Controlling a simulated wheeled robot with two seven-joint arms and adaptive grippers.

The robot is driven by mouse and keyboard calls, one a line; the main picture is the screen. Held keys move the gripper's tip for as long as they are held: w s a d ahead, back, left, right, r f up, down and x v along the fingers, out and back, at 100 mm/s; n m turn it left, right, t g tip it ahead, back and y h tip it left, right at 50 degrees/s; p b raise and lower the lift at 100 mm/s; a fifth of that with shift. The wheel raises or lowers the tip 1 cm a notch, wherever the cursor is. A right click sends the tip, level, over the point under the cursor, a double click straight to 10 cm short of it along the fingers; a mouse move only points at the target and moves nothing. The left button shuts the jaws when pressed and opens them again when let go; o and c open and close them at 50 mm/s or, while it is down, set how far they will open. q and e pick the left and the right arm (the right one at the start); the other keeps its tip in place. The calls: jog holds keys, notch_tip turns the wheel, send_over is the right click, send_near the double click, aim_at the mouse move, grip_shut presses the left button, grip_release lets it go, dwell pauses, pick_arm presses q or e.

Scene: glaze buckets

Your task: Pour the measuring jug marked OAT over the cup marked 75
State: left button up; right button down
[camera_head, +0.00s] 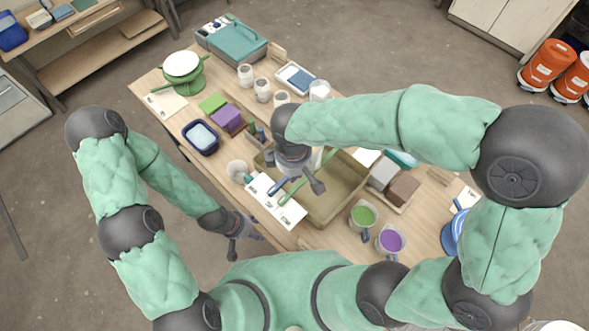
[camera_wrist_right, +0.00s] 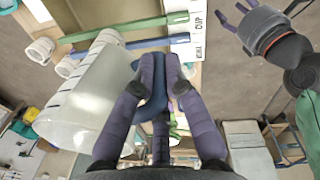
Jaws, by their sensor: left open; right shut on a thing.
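My right gripper (camera_wrist_right: 160,70) is shut on the blue handle (camera_wrist_right: 152,106) of a translucent measuring jug (camera_wrist_right: 88,100) with dark graduation lines. No OAT marking is readable on it. In the head view my right gripper (camera_head: 305,182) hangs over the olive tray and hides most of the jug. A clear cup (camera_head: 237,170) stands on the table to the left of the tray. No 75 is readable on any cup. My left gripper (camera_head: 243,236) is open and empty near the table's front left edge; it also shows in the right wrist view (camera_wrist_right: 250,28).
The olive tray (camera_head: 325,214) lies mid-table beside a printed white sheet (camera_head: 284,211). Jugs of green (camera_head: 362,214) and purple (camera_head: 390,240) glaze stand at front right. Several white pots (camera_head: 263,89), a blue tub (camera_head: 201,138) and a green stand (camera_head: 184,75) are further back.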

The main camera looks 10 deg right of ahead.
jog(key=shift+s+f+b, duration=0.1)
jog(key=shift+f+b, duration=0.45)
jog(key=shift+f, duration=0.05)
jog(key=shift+f+b, duration=1.05)
jog(key=shift+f, duration=0.3)
jog(key=shift+r+p, duration=0.5)
jog(key=shift+p, duration=0.3)
jog(key=p, duration=0.1)
jog(key=r+g+y+p, duration=0.1)
jog(key=p, duration=0.1)
jog(key=shift+s+a+r+g, duration=0.1)
jog(key=shift+s+r+g, duration=0.05)
jog(key=shift+r+g, duration=0.15)
jog(key=shift+g+y, duration=0.4)
jog(key=shift+g, duration=0.3)
jog(key=shift+w+d+b+x, duration=0.1)
jog(key=shift+b+x, duration=0.25)
jog(key=shift+x, duration=0.5)
jog(key=shift+w+d+b+x, duration=0.15)
jog(key=shift+b+x, duration=0.25)
jog(key=shift+x, duration=0.4)
jog(key=shift+w+d+b+x, duration=0.1)
jog(key=shift+b+x, duration=0.25)
jog(key=shift+x, duration=0.5)
